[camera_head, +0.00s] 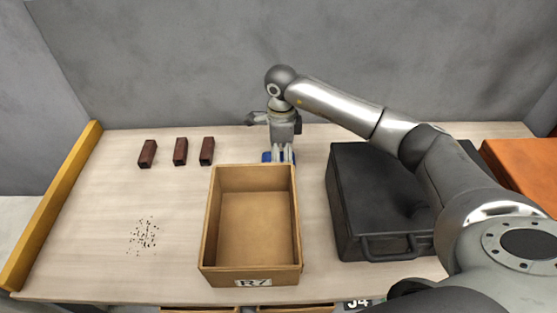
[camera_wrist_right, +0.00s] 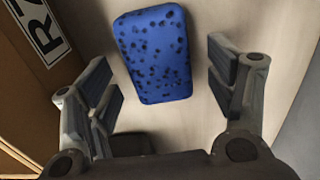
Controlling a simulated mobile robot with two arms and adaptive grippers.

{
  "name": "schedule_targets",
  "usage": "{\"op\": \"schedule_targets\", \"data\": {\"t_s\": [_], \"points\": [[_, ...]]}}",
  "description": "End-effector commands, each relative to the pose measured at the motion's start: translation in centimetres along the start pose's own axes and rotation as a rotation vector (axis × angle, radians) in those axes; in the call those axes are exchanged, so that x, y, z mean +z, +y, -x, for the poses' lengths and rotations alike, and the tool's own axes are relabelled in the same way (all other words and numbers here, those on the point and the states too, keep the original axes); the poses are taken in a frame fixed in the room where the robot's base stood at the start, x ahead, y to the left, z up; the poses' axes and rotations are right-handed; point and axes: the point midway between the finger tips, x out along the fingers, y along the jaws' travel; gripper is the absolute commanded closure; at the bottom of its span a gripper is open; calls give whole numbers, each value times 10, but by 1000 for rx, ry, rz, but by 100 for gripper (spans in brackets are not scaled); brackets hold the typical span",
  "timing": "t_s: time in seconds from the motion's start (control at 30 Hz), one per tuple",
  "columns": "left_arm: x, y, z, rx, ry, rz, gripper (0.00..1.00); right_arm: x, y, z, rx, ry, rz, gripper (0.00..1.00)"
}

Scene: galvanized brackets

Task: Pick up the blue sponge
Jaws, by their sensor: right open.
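The blue sponge (camera_wrist_right: 152,55) has dark pores and rounded corners. In the right wrist view it lies on the light wooden table, ahead of and between the fingers. In the head view only a blue bit of it (camera_head: 266,157) shows behind the box, partly hidden by my right gripper (camera_head: 283,154). That gripper points down over the sponge, and in the right wrist view its fingers (camera_wrist_right: 158,80) are spread with nothing between the pads. My left gripper is not in view.
A brown open box (camera_head: 204,225) labelled R7 stands just in front of the sponge. A black case (camera_head: 375,185) is to the right, an orange object (camera_head: 525,172) beyond it. Several dark red blocks (camera_head: 180,152) and dark specks (camera_head: 143,235) lie left. A yellow rail (camera_head: 50,205) edges the table.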

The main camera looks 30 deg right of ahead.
Motion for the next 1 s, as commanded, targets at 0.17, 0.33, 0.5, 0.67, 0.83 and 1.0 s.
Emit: {"op": "schedule_targets", "data": {"t_s": [0.17,0.33,0.5,0.67,0.83,1.0], "points": [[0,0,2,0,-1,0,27,1,1,-14,0,-1,3,23],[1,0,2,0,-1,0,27,1,0,-15,-1,-1,3,23],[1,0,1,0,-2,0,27,1,0,-15,-1,-1,2,40],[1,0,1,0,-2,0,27,1,0,-15,-1,-1,2,60],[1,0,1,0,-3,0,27,1,0,-14,-1,-1,2,69],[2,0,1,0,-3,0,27,1,0,-12,-2,-2,2,69]]}}
